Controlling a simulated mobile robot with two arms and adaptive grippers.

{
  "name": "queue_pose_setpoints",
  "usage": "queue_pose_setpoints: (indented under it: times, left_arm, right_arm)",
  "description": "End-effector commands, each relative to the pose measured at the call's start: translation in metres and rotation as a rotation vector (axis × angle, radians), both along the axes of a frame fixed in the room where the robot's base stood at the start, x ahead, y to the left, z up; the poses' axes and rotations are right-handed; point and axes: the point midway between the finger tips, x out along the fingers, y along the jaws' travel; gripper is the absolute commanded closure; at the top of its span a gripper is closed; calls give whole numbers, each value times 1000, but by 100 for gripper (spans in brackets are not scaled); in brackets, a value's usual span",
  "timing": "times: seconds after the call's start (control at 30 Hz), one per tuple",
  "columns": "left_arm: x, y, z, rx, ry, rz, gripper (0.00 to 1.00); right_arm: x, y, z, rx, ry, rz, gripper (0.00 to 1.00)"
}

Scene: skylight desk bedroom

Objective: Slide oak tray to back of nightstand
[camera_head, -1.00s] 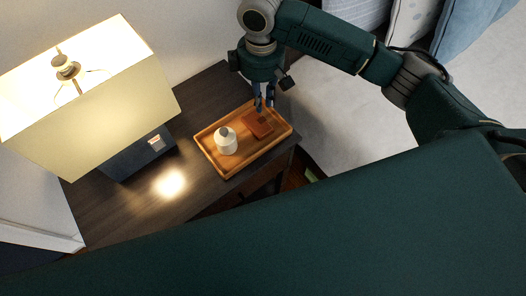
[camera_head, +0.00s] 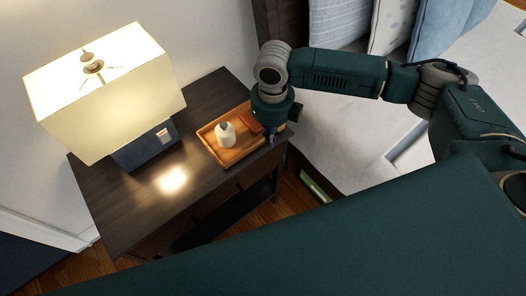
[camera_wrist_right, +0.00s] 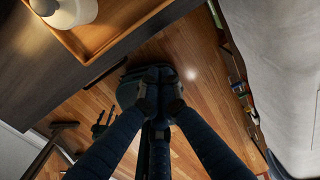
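The oak tray (camera_head: 229,157) lies on the dark nightstand (camera_head: 128,218), near its front right part. It holds a white bottle-like container (camera_head: 225,134) and a flat reddish-brown item, now partly hidden by my right gripper. My right gripper (camera_head: 271,137) points down at the tray's front right side. In the right wrist view the gripper's fingertips (camera_wrist_right: 160,90) are together with nothing between them, seen against the floor beyond the nightstand's edge. The tray (camera_wrist_right: 112,25) and the white container (camera_wrist_right: 68,10) show at upper left there. Contact with the tray cannot be told. My left gripper is out of view.
A lit lamp (camera_head: 105,95) stands on the nightstand left of the tray. The wall is behind, with bare tabletop between it and the tray. The bed (camera_head: 335,140) with pillows (camera_head: 395,22) is at the right. Wooden floor (camera_wrist_right: 205,75) lies in front.

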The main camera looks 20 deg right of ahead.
Motion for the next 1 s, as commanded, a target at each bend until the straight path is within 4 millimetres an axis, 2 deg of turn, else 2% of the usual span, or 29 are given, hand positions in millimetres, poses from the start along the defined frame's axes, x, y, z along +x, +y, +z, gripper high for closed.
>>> queue_pose_setpoints:
  times: [0.13, 0.27, 0.67, 0.8, 1.0]
  left_arm:
    - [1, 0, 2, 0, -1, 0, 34]
    - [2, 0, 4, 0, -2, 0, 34]
    - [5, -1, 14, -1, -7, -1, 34]
    - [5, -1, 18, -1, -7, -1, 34]
    - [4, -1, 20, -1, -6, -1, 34]
  right_arm:
    - [-1, -1, -3, 1, 2, 77, 100]
    - [-2, -1, -16, 1, 5, 82, 100]
    - [-3, -1, -100, -1, 5, 78, 100]
    - [18, 7, -99, 1, -2, 78, 100]
    - [33, 12, -100, 2, 1, 79, 100]
